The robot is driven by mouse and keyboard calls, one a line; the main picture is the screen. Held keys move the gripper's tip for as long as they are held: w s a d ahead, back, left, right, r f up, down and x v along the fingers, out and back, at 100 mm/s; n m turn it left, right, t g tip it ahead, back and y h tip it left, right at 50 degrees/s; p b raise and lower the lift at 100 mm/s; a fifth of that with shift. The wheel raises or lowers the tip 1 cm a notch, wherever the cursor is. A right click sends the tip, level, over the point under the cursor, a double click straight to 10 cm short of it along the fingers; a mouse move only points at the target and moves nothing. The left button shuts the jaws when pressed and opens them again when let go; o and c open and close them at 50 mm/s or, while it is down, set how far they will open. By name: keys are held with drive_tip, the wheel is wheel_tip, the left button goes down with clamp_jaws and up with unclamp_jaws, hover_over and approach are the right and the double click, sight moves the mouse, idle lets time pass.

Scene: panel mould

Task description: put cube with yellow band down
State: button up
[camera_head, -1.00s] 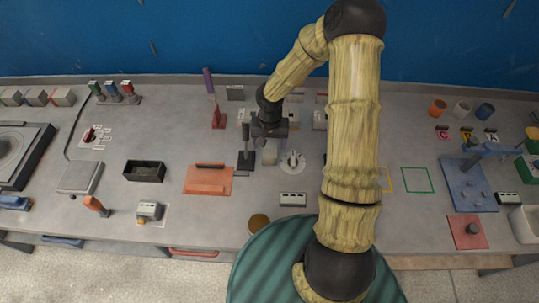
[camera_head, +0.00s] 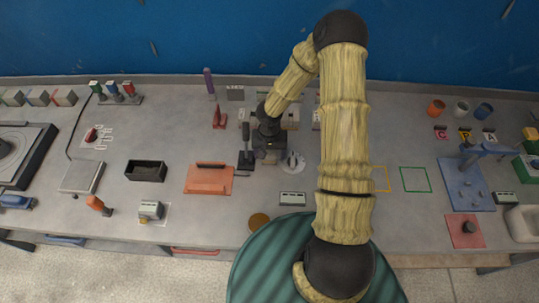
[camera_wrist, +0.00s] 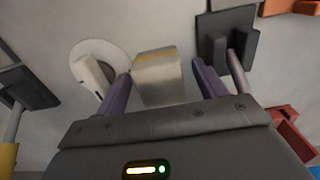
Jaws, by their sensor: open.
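The cube with the yellow band (camera_wrist: 158,80) is pale grey, with the band across its far edge in the wrist view. It stands between the two purple fingers of my gripper (camera_wrist: 163,87), with a gap on each side. The fingers are open and do not hold it. In the head view my gripper (camera_head: 268,152) is low over the middle of the bench, and the cube cannot be made out beneath it. Its underside is hidden, but it appears to rest on the grey bench top.
A round white dial (camera_head: 293,162) sits close to the right of my gripper. A black upright device (camera_head: 246,159) is close on the left, beside an orange plate (camera_head: 209,178). A small display box (camera_head: 293,198) lies in front. Yellow and green outlined squares (camera_head: 415,180) are empty at the right.

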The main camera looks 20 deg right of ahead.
sight(269, 152)
drive_tip(key=c, duration=1.2)
drive_tip(key=shift+r, duration=0.1)
drive_tip(key=shift+c, duration=0.2)
wheel_tip(269, 152, up, 10)
drive_tip(key=shift+f+b, duration=0.1)
drive_tip(key=shift+b, duration=0.4)
